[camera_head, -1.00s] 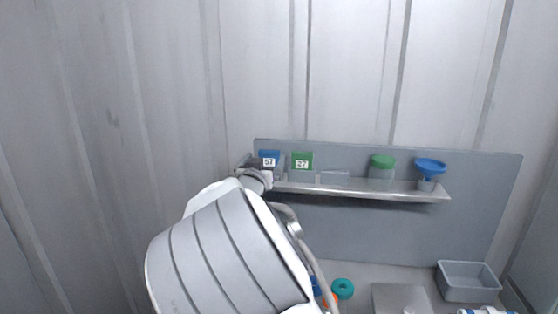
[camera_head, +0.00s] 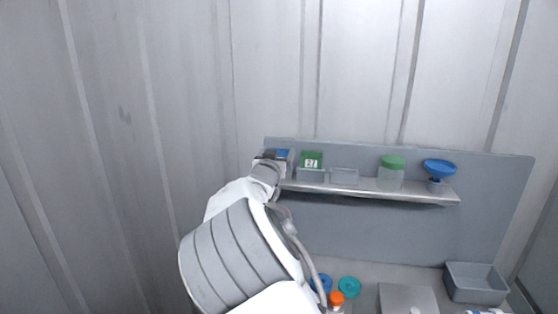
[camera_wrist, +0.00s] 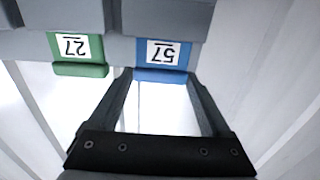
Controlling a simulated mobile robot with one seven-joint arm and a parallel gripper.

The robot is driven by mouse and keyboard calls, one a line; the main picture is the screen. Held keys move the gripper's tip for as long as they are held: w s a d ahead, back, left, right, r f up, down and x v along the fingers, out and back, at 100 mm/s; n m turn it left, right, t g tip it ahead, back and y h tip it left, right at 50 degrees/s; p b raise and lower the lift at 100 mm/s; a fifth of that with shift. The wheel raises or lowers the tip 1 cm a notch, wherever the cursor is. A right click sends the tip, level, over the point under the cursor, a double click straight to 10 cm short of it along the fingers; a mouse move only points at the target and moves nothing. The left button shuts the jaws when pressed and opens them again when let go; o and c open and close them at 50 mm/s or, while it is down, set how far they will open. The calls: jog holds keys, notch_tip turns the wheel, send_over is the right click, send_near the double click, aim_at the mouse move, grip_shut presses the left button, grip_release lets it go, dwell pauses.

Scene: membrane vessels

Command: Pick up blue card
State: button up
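The blue card (camera_wrist: 162,55) bears a white label reading 57 and stands in a grey holder on the shelf. In the head view its top (camera_head: 281,154) shows just past my wrist, which hides the rest. My gripper (camera_wrist: 160,75) is open in the wrist view, with one finger near each side edge of the blue card's lip. I cannot tell whether the fingers touch it. In the head view my gripper is mostly hidden behind my arm at the shelf's left end.
A green card (camera_head: 311,160) labelled 27 stands close beside the blue one. The shelf (camera_head: 400,194) also holds an empty holder (camera_head: 344,177), a green-lidded jar (camera_head: 391,172) and a blue funnel (camera_head: 439,168). Below are a grey bin (camera_head: 474,284) and coloured rings (camera_head: 349,288).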

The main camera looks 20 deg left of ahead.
jog(key=c, duration=0.8)
notch_tip(320, 180, up, 10)
jog(key=shift+p, duration=1)
jog(key=shift+c, duration=0.2)
